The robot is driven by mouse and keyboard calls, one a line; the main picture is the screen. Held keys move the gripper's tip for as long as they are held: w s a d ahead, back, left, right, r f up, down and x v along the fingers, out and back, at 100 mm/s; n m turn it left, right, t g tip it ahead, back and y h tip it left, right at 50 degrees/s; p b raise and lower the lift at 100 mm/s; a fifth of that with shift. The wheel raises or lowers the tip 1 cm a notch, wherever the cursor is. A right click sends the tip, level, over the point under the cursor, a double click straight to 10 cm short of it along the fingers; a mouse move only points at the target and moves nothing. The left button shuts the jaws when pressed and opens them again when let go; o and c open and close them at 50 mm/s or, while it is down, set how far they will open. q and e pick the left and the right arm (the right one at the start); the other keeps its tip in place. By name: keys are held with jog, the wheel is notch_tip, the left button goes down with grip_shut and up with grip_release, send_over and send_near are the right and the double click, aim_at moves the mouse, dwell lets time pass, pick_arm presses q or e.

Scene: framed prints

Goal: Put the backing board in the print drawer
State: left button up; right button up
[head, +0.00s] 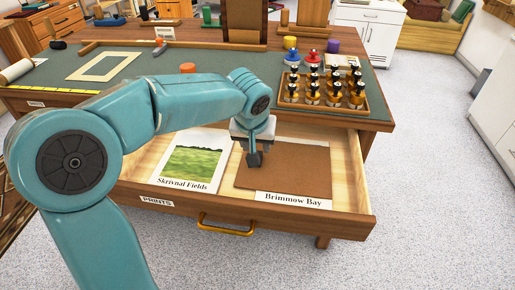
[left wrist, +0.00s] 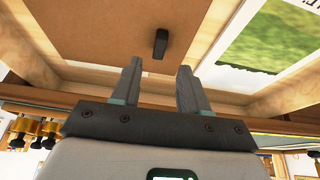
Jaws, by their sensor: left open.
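The brown backing board (head: 308,168) lies flat in the open print drawer (head: 345,228), at its right side. Below it a white strip labelled "Brimmow Bay" (head: 293,199) shows; the rest of that print is hidden. My left gripper (head: 254,158) points down over the board's left part. In the left wrist view its two fingers (left wrist: 160,80) are apart with nothing between them. A small dark tab (left wrist: 161,43) stands on the board (left wrist: 90,30) just beyond the fingertips, apart from them. My right gripper is not in view.
A print labelled "Skrivnal Fields" (head: 192,162) lies in the drawer left of the board. The green-topped table (head: 225,62) above carries a wooden rack of small bottles (head: 322,98), colored pots and an empty frame (head: 104,66). The floor at right is clear.

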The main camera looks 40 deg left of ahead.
pick_arm(q)
jog(key=v, duration=0.4)
jog(key=shift+s+r+p, duration=0.1)
jog(key=shift+r+p, duration=0.2)
jog(key=shift+r, duration=0.05)
